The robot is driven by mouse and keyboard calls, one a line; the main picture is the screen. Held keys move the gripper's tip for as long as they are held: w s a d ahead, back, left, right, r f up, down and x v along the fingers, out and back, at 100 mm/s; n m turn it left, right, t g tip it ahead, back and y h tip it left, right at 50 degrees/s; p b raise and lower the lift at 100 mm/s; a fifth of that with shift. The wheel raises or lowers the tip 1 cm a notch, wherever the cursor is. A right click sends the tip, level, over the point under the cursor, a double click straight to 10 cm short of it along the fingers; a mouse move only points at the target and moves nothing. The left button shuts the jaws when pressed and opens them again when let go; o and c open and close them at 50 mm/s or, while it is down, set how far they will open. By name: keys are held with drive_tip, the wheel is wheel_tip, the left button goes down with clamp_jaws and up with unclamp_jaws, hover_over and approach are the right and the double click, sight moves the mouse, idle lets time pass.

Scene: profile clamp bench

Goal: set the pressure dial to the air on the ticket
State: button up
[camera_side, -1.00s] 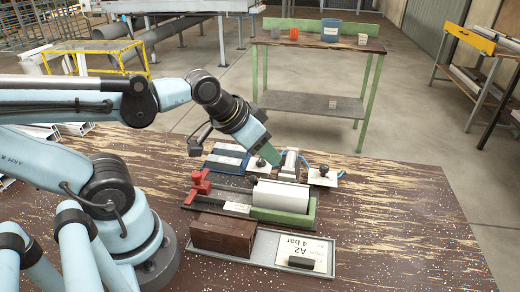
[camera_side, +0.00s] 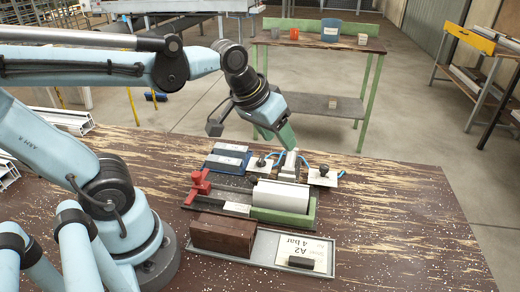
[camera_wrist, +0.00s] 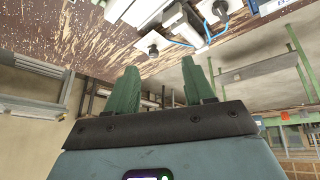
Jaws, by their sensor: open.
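The ticket (camera_side: 298,252) is a pale card reading "A2" and "4 bar", lying on a grey tray, with a dark block on its lower edge. Two black knobs on white plates stand behind the clamp, a left one (camera_side: 262,161) and a right one (camera_side: 323,170), joined to blue tubing. I cannot tell which is the pressure dial, nor read any setting. In the wrist view, knobs also show at the top (camera_wrist: 153,48). My gripper (camera_side: 290,147) has green fingers, spread and empty (camera_wrist: 160,75), above the bench behind the clamp, between the knobs.
The green clamp bed (camera_side: 268,215) holds a white profile beside a red clamp handle (camera_side: 200,184). A brown block (camera_side: 222,232) lies on the tray (camera_side: 262,248). A blue tray (camera_side: 226,158) with pale pieces stands behind left. The bench's right side is clear.

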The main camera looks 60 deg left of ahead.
drive_tip(key=w+r+n+g, duration=0.2)
drive_tip(key=w+n+g, duration=0.15)
drive_tip(key=w, duration=0.35)
drive_tip(key=n+g, duration=0.2)
drive_tip(key=n, duration=0.4)
hover_over(325, 166)
drive_tip(key=f, duration=0.2)
wheel_tip(325, 166, down, 12)
drive_tip(key=shift+s+f, duration=0.1)
clamp_jaws()
